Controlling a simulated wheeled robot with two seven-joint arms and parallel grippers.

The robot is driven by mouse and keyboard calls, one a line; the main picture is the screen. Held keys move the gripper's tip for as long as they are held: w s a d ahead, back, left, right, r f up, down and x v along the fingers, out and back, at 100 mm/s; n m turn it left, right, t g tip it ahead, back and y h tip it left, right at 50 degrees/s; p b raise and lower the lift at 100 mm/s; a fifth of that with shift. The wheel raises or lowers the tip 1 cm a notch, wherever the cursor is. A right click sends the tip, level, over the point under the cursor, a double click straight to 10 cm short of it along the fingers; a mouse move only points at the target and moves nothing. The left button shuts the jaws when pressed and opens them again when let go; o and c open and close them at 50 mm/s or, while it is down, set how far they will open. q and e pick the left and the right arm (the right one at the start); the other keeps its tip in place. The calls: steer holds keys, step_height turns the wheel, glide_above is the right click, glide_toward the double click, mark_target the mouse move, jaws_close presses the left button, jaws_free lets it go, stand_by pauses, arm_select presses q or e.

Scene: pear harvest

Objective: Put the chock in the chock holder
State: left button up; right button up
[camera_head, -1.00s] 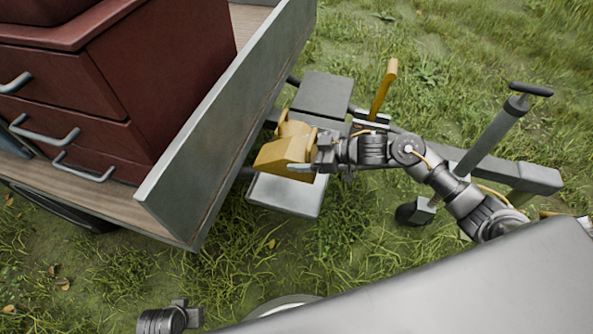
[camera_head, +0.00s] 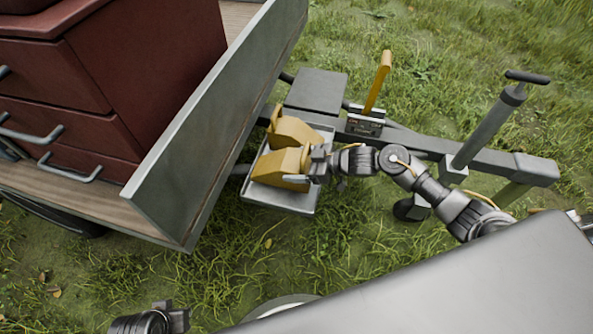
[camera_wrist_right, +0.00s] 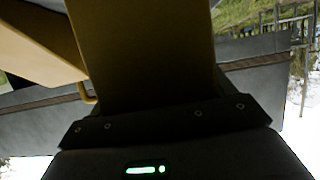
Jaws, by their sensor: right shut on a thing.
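The yellow chock (camera_head: 278,168) is in my right gripper (camera_head: 314,170), which is shut on its right end. The chock is over or on the chock holder, a shallow grey metal tray (camera_head: 283,201); I cannot tell whether it touches the bottom. A second yellow chock (camera_head: 297,130) sits right behind it at the tray's far side. In the right wrist view, the held chock (camera_wrist_right: 140,50) looks dark and fills the middle, with a yellow surface (camera_wrist_right: 40,45) at the left. My left gripper (camera_head: 180,318) shows only partly at the bottom left; its jaws are unclear.
The trailer's grey side wall (camera_head: 220,130) stands close left of the tray, with a red drawer cabinet (camera_head: 110,90) behind it. A grey box (camera_head: 316,91), a yellow lever (camera_head: 378,80) and the drawbar (camera_head: 480,160) lie behind and right. Grass in front is free.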

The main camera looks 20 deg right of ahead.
arm_select(q)
steer(key=shift+b+v, duration=0.3)
steer(key=shift+v, duration=0.75)
arm_select(e)
steer(key=shift+f, duration=1.5)
steer(key=shift+f, duration=0.1)
steer(key=o, duration=1.3)
arm_select(q)
steer(key=shift+a, duration=0.1)
steer(key=shift+r, duration=0.1)
arm_select(e)
steer(key=shift+s+d, duration=0.1)
steer(key=shift+d, duration=0.1)
arm_select(q)
steer(key=p+x, duration=0.1)
steer(key=x, duration=0.3)
steer(key=shift+f+p, duration=0.25)
steer(key=shift+p, duration=0.15)
arm_select(e)
steer(key=v, duration=1.1)
steer(key=shift+s+d+r, duration=0.15)
steer(key=shift+r, duration=0.15)
arm_select(q)
steer(key=shift+s, duration=0.1)
